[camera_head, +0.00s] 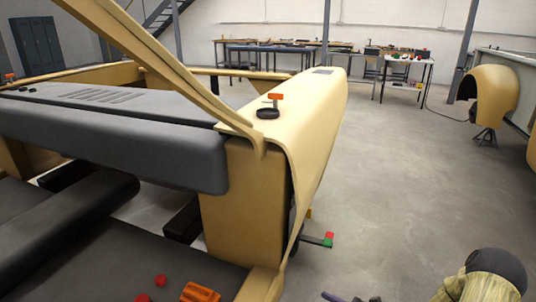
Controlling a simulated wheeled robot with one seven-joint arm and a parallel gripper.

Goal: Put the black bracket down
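I cannot make out the black bracket for certain. A dark bar (313,238) with red and green blocks at its end sticks out low beside the tan car shell (236,200); what bears it is hidden behind the shell. A small black round piece (268,114) lies on top of the shell, with an orange-topped piece (276,98) just behind it. My gripper is not in view, so whether it holds anything is not shown.
A black-topped, straw-coloured object (492,272) is at the bottom right. Benches (270,56) line the back wall. The grey floor (400,180) right of the shell is mostly clear.

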